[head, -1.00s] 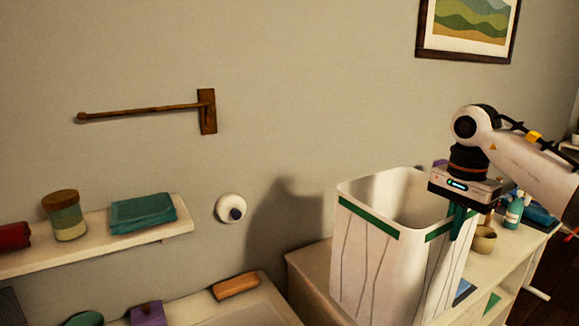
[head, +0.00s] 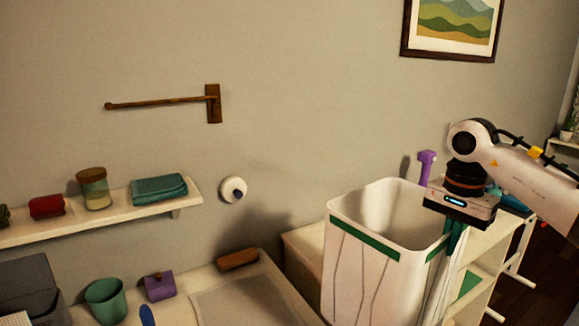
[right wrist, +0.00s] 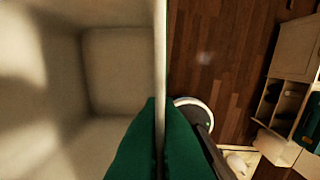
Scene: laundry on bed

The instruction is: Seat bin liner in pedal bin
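The bin liner (head: 372,275) is a tall, white, open-topped box shape with a green band near its rim, at the lower right of the head view. Its pale inside wall (right wrist: 115,60) fills the left of the right wrist view. My right gripper (head: 455,236) points down at the liner's right rim. In the right wrist view its green fingers (right wrist: 160,115) lie on both sides of the thin wall with no visible gap, so it is shut on the wall. The liner's base is cut off. I cannot clearly identify the pedal bin. My left gripper is out of view.
A cream counter (head: 305,245) stands behind the liner, with a purple object (head: 426,165) near the wall. A wall shelf (head: 110,217) holds a jar and teal cloth (head: 159,189). Wooden floor (right wrist: 215,50) is clear.

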